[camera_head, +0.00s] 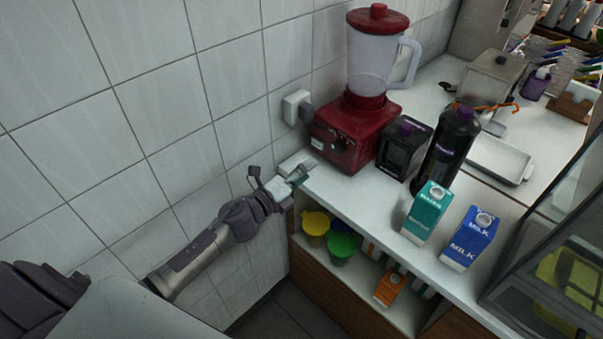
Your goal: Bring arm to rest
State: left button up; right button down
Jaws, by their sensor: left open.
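My left arm reaches in from the lower left, along the tiled wall. My left gripper (298,172) is at the left end of the white counter (345,198), close to its edge. It is open and I see nothing between its fingers. I cannot tell whether it touches the counter. My right gripper is not in view.
A red blender (352,132) stands just beyond my left gripper, by a wall socket (296,106). A black box (404,148), a dark bottle (451,147), a teal carton (427,212) and a blue milk carton (469,238) stand farther right. Cups (342,246) sit on the shelf below.

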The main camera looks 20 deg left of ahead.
pick_arm(q)
jog(key=shift+s+a, duration=0.2)
jog(key=shift+s, duration=0.45)
jog(key=s+a+f+n+g+y, duration=0.2)
jog(key=s+f+n, duration=0.2)
jog(key=f, duration=0.6)
jog(key=s+a+f+n+g+y, duration=0.15)
jog(key=s+f+n, duration=0.35)
jog(key=f, duration=0.6)
jog(key=s+a+f+n+g+y, duration=0.2)
jog(key=s+f+n+g, duration=0.15)
jog(key=f, duration=0.65)
jog(key=s+d+f+n+g, duration=0.2)
jog(key=s+f, duration=0.4)
jog(key=s, duration=0.6)
jog(key=s+d+f+n+g, duration=0.2)
jog(key=s+f+n+g, duration=0.2)
jog(key=s+f, duration=0.3)
jog(key=s+d+f+n+g, duration=0.2)
jog(key=s+f+n, duration=0.3)
jog(key=s, duration=1.2)
jog(key=shift+s+d+f+g+y, duration=0.15)
jog(key=shift+s+f+g+y, duration=0.15)
jog(key=shift+f+g, duration=0.35)
jog(key=shift+f+n, duration=0.1)
jog(key=shift+n, duration=0.15)
